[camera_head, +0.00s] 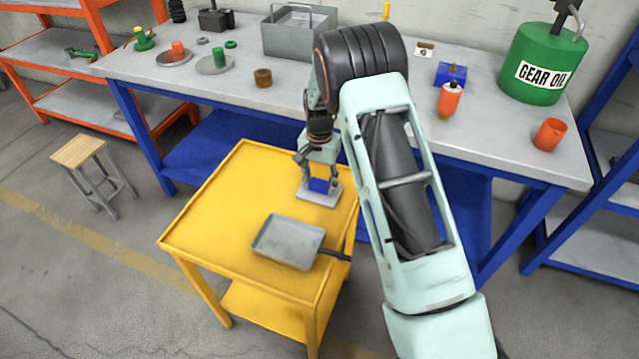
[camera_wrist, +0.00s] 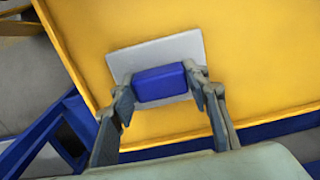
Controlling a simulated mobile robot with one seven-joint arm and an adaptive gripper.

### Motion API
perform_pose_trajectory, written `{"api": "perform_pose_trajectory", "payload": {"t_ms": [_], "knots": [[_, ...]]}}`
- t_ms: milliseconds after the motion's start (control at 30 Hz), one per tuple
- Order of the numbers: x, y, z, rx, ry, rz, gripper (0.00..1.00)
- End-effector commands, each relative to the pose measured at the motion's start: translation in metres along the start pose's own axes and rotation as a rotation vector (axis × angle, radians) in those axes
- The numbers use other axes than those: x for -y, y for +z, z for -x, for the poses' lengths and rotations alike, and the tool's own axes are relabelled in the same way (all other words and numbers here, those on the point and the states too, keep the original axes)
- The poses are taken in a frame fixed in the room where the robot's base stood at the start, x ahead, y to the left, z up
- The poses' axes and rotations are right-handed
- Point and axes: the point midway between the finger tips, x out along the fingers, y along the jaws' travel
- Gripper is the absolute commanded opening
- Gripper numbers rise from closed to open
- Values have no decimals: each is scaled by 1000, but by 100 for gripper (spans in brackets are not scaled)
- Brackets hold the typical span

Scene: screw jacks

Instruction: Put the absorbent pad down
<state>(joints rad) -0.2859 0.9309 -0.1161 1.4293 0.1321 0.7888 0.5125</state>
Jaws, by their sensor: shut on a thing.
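The absorbent pad looks like a flat pale grey square (camera_head: 314,199) with a blue block (camera_head: 319,186) on its top. My gripper (camera_head: 320,184) points down over the back right part of the yellow cart and is shut on the blue block. In the wrist view the two fingers (camera_wrist: 161,88) press on the block's two ends, and the grey square (camera_wrist: 160,56) spreads out beneath it. The pad is level over the cart top. I cannot tell whether it touches the cart or hangs just above it.
The yellow cart (camera_head: 215,215) has a raised rim. A grey metal tray (camera_head: 288,241) with a dark handle lies at its front. The cart's left half is bare. A grey workbench (camera_head: 385,125) with several parts, a toolbox (camera_head: 290,32) and a green oil can (camera_head: 540,65) stands behind.

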Motion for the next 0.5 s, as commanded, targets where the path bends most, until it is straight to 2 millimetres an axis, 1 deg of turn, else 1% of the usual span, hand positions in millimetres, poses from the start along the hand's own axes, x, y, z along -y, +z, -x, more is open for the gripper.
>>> {"api": "perform_pose_trajectory", "payload": {"t_ms": [67,100,233,500], "knots": [[0,0,-4,0,0,0,20],[0,0,-3,0,0,0,46],[0,0,-3,1,1,0,60],[0,0,-2,1,1,0,60]]}}
